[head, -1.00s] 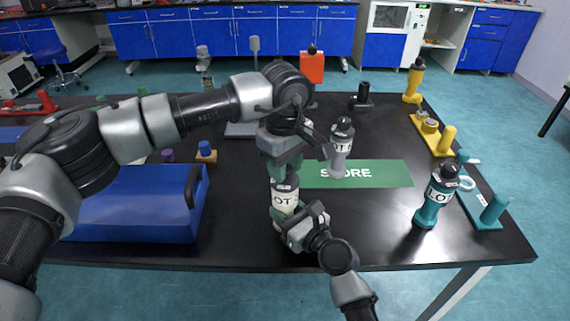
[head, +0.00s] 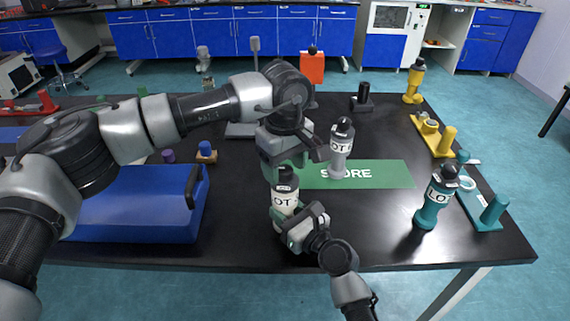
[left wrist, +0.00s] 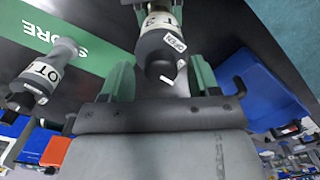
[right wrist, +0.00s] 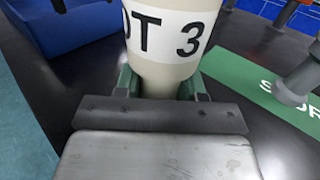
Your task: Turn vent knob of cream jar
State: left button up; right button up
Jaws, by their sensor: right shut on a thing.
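The cream jar (head: 285,212) stands upright near the front edge of the black table. Its dark top with the vent knob (head: 285,182) shows below my left gripper (head: 286,165). In the left wrist view the dark top (left wrist: 160,52), with a small white mark, lies between the two green fingers, with gaps at both sides. My left gripper (left wrist: 161,80) is open. My right gripper (right wrist: 162,88) is shut on the cream jar's body (right wrist: 168,60), low down, below its label. The label reads "OT 3" in the right wrist view, its start cut off.
A grey jar (head: 341,150) stands behind on the green STORE mat (head: 385,174). A teal jar (head: 432,205) stands at the right and a yellow jar (head: 414,82) at the far right. A blue case (head: 130,205) lies at the left. The front table between cream and teal jars is clear.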

aim_at(285, 168)
pick_arm(q)
jog(key=shift+r, duration=0.1)
notch_tip(285, 168, up, 12)
dwell(0.5)
pick_arm(e)
jog(key=o, duration=1.1)
